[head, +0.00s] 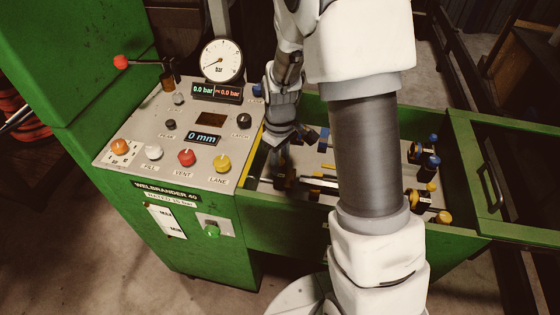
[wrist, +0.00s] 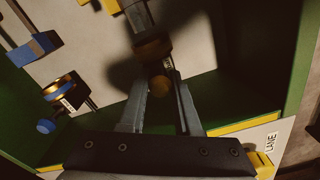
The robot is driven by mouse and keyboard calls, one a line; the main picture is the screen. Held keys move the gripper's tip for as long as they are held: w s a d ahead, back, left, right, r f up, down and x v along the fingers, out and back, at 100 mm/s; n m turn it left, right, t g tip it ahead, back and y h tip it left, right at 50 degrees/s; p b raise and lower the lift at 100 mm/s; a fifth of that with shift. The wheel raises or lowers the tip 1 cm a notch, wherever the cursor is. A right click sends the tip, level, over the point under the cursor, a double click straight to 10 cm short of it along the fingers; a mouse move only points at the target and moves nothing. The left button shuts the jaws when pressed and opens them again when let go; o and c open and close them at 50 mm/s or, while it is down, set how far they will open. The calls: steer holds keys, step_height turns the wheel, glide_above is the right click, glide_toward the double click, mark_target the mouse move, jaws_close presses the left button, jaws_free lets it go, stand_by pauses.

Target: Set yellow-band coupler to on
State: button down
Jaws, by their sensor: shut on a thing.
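In the head view my gripper (head: 281,165) reaches down into the left end of the green trough. The held knob is hidden there behind my gripper and arm. I cannot tell the coupler's on or off setting.
A blue-band coupler (wrist: 66,93) with a blue knob lies left of my gripper in the wrist view. More yellow and blue couplers (head: 425,198) sit at the trough's right end. The control panel (head: 130,175) with knobs and a gauge borders the trough's left side.

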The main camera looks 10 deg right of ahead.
mark_target(293, 172)
steer(key=shift+d, duration=0.1)
stand_by(0.3)
steer(key=shift+s+d, duration=0.4)
steer(key=shift+d, duration=0.35)
steer(key=shift+s+d, duration=0.35)
steer(key=shift+d, duration=0.4)
steer(key=c, duration=0.7)
jaws_free()
steer(key=shift+r, duration=0.25)
step_height(293, 172, up, 17)
steer(key=shift+p, duration=1)
